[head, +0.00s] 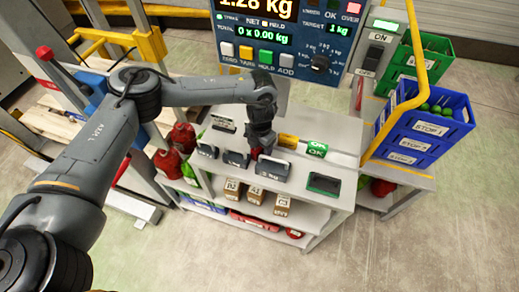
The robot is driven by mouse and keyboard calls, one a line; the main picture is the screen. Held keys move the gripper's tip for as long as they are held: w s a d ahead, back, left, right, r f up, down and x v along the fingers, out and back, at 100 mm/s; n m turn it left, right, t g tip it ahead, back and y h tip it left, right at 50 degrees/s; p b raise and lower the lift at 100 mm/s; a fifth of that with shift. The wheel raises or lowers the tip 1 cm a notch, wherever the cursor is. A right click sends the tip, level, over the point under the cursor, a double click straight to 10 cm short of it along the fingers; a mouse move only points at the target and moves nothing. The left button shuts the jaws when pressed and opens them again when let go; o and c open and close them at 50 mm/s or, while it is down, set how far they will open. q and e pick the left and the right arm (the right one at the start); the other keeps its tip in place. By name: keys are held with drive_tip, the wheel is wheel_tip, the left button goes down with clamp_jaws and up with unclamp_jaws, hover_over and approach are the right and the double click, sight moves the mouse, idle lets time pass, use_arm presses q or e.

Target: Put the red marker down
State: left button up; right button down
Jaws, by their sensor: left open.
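My left gripper (260,146) points down over the grey-white workbench (330,138) in the head view. It is open, though its fingers are small and dark. A small red piece (255,154) shows right at its fingertips, beside a row of grey block-like holders (237,159). It may be the red marker, but its shape is mostly hidden by the gripper. I cannot tell whether it touches the fingers or rests on a holder. My right gripper is not in view.
A dark green-screened device (324,184) and a yellow block by a green OK sign (317,149) sit on the bench. A large scale display (290,38) stands behind. Blue STOP crates (424,125) are at right.

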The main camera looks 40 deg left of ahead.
use_arm(q)
clamp_jaws()
drive_tip(key=shift+r, duration=0.1)
idle(0.3)
